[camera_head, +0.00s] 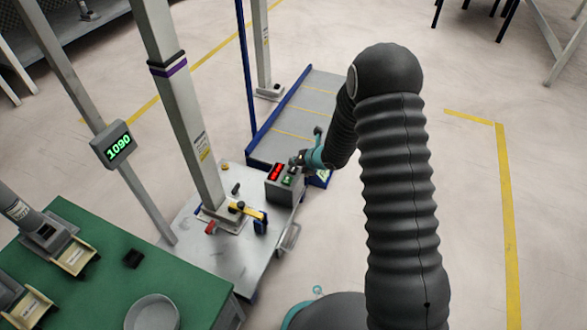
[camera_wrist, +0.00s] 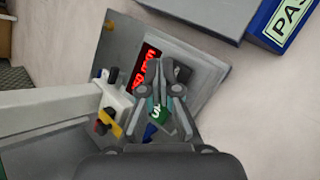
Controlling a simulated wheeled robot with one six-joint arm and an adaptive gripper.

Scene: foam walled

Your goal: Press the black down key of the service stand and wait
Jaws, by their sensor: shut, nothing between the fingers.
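The service stand's grey control box (camera_head: 284,191) stands on a light grey base plate, with a red lit display (camera_head: 275,172) and a small green-lit part (camera_head: 288,180). In the wrist view the box face (camera_wrist: 203,75) lies under my gripper (camera_wrist: 168,66), beside the red display (camera_wrist: 147,67); a green patch (camera_wrist: 158,118) shows between the fingers. My gripper's fingers are shut and empty, tips over the box face. In the head view my gripper (camera_head: 298,160) is just above the box's back edge. I cannot tell whether it touches.
A grey post (camera_head: 180,110) with a yellow and blue clamp (camera_head: 250,212) at its foot rises left of the box. A green display reads 1090 (camera_head: 117,146). A green table (camera_head: 150,285) is at lower left; a blue-edged platform (camera_head: 310,110) lies behind.

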